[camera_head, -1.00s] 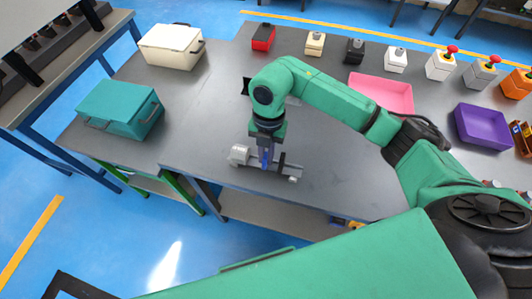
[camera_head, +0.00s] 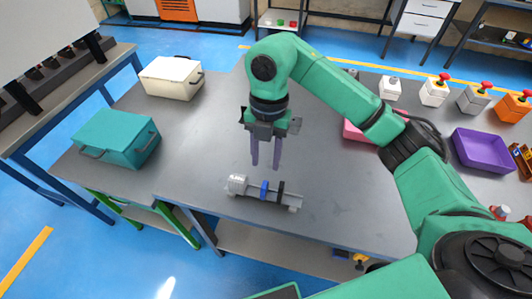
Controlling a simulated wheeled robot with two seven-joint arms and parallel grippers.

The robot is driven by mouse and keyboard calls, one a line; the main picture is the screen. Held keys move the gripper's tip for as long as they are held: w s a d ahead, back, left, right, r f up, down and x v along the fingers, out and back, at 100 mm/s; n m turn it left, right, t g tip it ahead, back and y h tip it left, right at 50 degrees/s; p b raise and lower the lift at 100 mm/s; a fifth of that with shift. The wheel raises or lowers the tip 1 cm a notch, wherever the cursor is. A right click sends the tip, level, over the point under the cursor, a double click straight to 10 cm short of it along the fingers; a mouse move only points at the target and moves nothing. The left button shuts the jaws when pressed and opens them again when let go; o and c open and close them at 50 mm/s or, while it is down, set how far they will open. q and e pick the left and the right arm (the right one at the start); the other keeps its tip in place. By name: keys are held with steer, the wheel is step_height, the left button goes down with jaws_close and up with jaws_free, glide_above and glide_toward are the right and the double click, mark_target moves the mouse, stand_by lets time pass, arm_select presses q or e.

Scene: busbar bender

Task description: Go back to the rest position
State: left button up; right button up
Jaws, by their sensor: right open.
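My right gripper (camera_head: 265,153) hangs from the green arm that comes in from the right. Its two purple-grey fingers point down, apart and empty, above the dark table (camera_head: 200,140). Just below and in front of the fingertips lies the busbar bender (camera_head: 266,192), a small grey device with a ribbed silver cylinder at its left end and blue and black parts along it. The gripper does not appear to touch it. My left gripper is not in view.
A teal box (camera_head: 118,135) and a white box (camera_head: 171,78) stand on the left. A purple tray (camera_head: 482,150), a partly hidden pink tray (camera_head: 355,132) and several button boxes, one white with a red knob (camera_head: 434,90), stand on the right. The table between the boxes and bender is clear.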

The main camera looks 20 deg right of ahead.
steer(key=shift+w+d+r, duration=0.1)
steer(key=shift+r, duration=1.1)
